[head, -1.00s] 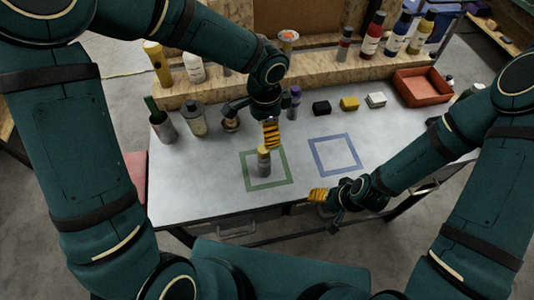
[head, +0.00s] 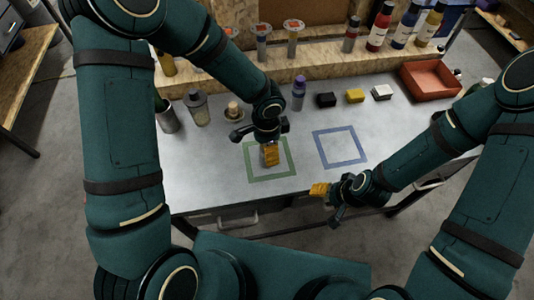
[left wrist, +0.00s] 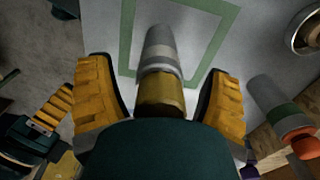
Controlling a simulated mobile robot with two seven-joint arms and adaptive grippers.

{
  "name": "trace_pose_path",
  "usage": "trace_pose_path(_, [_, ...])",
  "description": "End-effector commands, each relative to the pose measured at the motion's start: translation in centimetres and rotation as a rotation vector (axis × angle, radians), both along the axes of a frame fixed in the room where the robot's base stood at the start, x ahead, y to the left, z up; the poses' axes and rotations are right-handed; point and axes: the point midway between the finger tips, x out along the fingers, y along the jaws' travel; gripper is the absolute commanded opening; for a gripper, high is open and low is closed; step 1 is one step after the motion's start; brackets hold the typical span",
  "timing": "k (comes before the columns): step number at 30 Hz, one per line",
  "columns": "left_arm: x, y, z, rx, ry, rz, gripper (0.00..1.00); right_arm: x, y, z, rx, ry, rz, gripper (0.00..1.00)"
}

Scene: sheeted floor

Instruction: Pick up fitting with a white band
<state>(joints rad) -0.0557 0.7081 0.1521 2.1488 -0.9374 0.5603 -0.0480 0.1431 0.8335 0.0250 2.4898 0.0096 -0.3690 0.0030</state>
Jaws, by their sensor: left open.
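The fitting (left wrist: 158,58) shows in the left wrist view as a grey cylinder with a pale band and a brass-yellow end. It is inside the green square outline (head: 285,176) on the table. My left gripper (head: 270,157) is over it. In the left wrist view my left gripper (left wrist: 160,88) is open, with one yellow finger on each side of the fitting and gaps between. In the head view the gripper hides most or all of the fitting. My right gripper (head: 320,190) hangs near the table's front edge; its finger gap is not clear.
A blue square outline (head: 362,159) on the table is empty. Black (head: 326,100), yellow (head: 354,96) and white (head: 381,92) blocks and a red bin (head: 430,82) stand behind. A purple-capped bottle (head: 298,93) and canisters are at the back. A green-banded part (left wrist: 270,98) shows in the left wrist view.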

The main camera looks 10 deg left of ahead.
Motion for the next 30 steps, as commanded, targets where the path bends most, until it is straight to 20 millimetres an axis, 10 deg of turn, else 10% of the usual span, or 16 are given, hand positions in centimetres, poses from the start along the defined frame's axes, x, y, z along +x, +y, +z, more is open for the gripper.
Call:
trace_pose_path(9, [0.0, 0.0, -0.6, 0.0, -0.001, 0.0, 0.79, 0.0, 0.0, -0.1, 0.0, 0.0, 0.0, 0.65])
trace_pose_path(16, [0.0, 0.0, -0.6, 0.0, -0.001, 0.0, 0.02, 0.0, 0.0, -0.1, 0.0, 0.0, 0.0, 0.65])
trace_pose_path(30, [0.1, 0.0, 1.6, -0.001, -0.005, 0.001, 0.0, 0.0, 0.0, 0.3, 0.0, 0.0, 0.0, 0.65])
